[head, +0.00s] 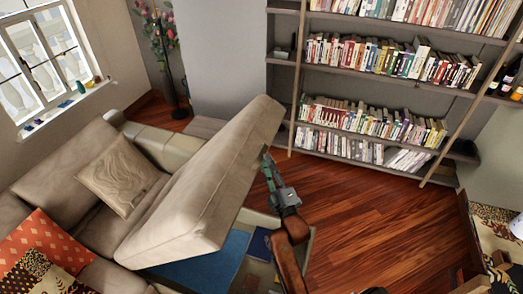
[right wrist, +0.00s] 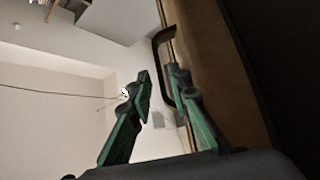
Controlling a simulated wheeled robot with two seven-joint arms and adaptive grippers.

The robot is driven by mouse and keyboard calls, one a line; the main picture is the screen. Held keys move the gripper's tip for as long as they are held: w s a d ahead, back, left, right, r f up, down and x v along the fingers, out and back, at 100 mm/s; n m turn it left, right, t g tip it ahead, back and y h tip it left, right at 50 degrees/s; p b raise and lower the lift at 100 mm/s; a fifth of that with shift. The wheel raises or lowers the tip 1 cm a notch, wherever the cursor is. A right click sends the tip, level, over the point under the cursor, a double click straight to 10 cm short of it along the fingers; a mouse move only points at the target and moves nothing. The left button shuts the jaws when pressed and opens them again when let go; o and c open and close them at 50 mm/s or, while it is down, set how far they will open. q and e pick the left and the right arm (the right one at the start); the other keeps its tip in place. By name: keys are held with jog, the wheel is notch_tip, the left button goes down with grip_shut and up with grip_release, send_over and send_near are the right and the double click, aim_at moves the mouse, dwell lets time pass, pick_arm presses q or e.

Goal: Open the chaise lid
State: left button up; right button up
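The chaise lid (head: 205,190) is a beige cushioned panel, tilted up steeply with its right side raised. Below it the chaise's storage box is open, and a blue item (head: 205,262) shows inside. My right gripper (head: 268,168) is at the lid's right edge. In the right wrist view, its green fingers (right wrist: 162,78) are apart, with a dark strap-like handle (right wrist: 159,55) at the lid's edge showing between them, close to the right finger. I cannot tell whether a finger touches the handle. My left gripper is not in view.
The sofa (head: 85,215) with a beige pillow (head: 120,175) and an orange pillow (head: 38,245) is at the left. Bookshelves (head: 375,80) and a slanted ladder (head: 470,100) stand behind.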

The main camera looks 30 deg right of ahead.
aim_at(263, 151)
jog(key=p+x, duration=0.1)
jog(key=x, duration=0.2)
jog(key=shift+w+r, duration=0.25)
jog(key=shift+w+d, duration=0.1)
jog(key=shift+w, duration=0.4)
grip_shut()
